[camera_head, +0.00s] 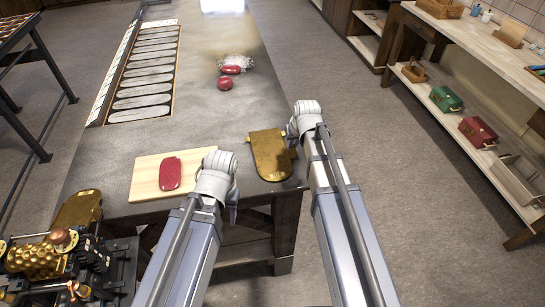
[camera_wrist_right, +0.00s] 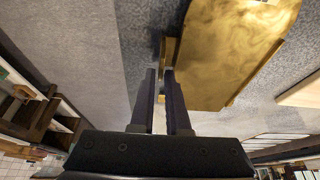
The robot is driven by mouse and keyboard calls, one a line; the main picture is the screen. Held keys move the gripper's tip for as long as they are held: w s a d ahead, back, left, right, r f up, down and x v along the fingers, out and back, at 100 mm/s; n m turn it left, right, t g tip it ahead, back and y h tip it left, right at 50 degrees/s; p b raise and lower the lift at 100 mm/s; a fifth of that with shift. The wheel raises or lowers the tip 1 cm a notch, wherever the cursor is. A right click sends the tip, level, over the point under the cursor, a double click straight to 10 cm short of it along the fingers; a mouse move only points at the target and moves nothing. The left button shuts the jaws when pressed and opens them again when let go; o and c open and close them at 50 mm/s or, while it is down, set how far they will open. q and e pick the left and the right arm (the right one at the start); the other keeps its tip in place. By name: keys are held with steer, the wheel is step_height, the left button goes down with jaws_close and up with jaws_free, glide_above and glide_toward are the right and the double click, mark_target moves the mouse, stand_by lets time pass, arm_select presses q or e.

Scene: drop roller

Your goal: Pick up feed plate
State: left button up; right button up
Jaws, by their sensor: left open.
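A gold-coloured feed plate (camera_head: 268,155) with a rounded edge lies flat at the near right corner of the grey table. My right gripper (camera_head: 304,128) is at the plate's right edge in the head view. In the right wrist view the feed plate (camera_wrist_right: 225,50) fills the upper right, and a narrow lip of it lies just beyond my right fingertips (camera_wrist_right: 160,72). A narrow gap shows between these fingers, with nothing clearly held. My left gripper (camera_head: 217,185) is open and empty beside the light wooden board; its fingertips are mostly hidden by the wrist.
A wooden board (camera_head: 148,181) carries a red block (camera_head: 170,173). Red pieces (camera_head: 225,84) lie farther back by a pale pile. A second gold plate (camera_head: 78,210) sits by a brass machine (camera_head: 40,260) at lower left. Shelves (camera_head: 450,90) stand at right, with floor between.

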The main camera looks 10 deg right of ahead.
steer(key=shift+w+f, duration=0.1)
steer(key=shift+f, duration=0.15)
jaws_close()
stand_by(1.4)
step_height(320, 180, up, 10)
steer(key=p, duration=1)
step_height(320, 180, down, 8)
steer(key=b, duration=0.8)
steer(key=shift+r, duration=0.1)
